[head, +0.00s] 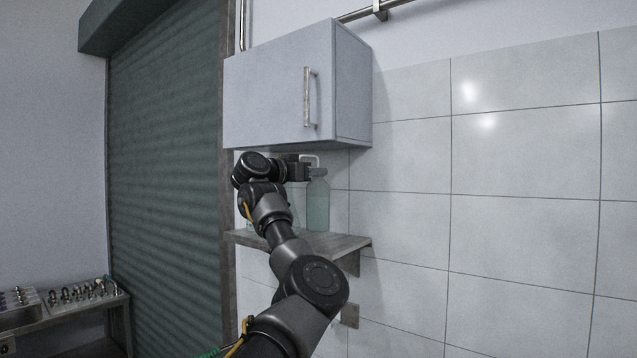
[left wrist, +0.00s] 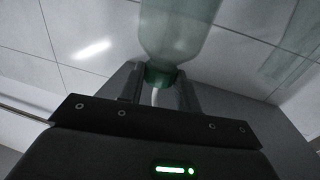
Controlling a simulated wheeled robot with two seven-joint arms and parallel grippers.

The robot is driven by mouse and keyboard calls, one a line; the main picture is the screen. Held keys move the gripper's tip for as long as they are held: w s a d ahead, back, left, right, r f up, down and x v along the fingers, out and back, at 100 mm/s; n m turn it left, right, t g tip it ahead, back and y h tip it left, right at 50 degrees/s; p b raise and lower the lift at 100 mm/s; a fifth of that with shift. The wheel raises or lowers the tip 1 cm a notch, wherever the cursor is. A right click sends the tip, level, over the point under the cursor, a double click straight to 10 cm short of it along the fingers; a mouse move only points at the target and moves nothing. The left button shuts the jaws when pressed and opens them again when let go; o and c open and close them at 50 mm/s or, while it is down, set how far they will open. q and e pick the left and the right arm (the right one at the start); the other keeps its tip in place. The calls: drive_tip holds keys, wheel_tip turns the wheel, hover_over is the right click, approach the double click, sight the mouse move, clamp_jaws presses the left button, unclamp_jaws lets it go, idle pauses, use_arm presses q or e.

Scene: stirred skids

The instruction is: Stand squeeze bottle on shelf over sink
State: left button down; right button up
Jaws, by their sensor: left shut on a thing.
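A pale green, translucent squeeze bottle (head: 318,205) is upright at the wooden shelf (head: 340,243), below the wall cabinet. Its base appears at the shelf's level; I cannot tell whether it touches. My left gripper (head: 312,172) is at the bottle's top. In the left wrist view my left gripper (left wrist: 165,82) is shut on the green neck of the squeeze bottle (left wrist: 178,35), with the body extending away from the fingers. Another pale translucent thing (head: 296,200) shows to the left of the bottle, partly hidden by my arm. My right gripper is not in view. No sink is clearly visible.
A grey wall cabinet (head: 280,90) hangs closely above the gripper. A green roller shutter (head: 165,180) stands left of the shelf. The tiled wall (head: 520,220) at right is bare. A metal bench (head: 60,315) with several small items is at lower left.

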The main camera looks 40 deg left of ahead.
sight(311, 184)
use_arm(q)
drive_tip(key=f, duration=0.2)
drive_tip(key=f+b, duration=0.1)
drive_tip(key=shift+s, duration=0.25)
drive_tip(key=shift+w+d+f, duration=0.15)
drive_tip(key=shift+w+f, duration=0.05)
drive_tip(key=shift+w, duration=0.1)
drive_tip(key=shift+f, duration=0.15)
drive_tip(key=c, duration=1.3)
unclamp_jaws()
drive_tip(key=shift+s, duration=0.2)
drive_tip(key=shift+o, duration=1.4)
drive_tip(key=shift+w, duration=0.1)
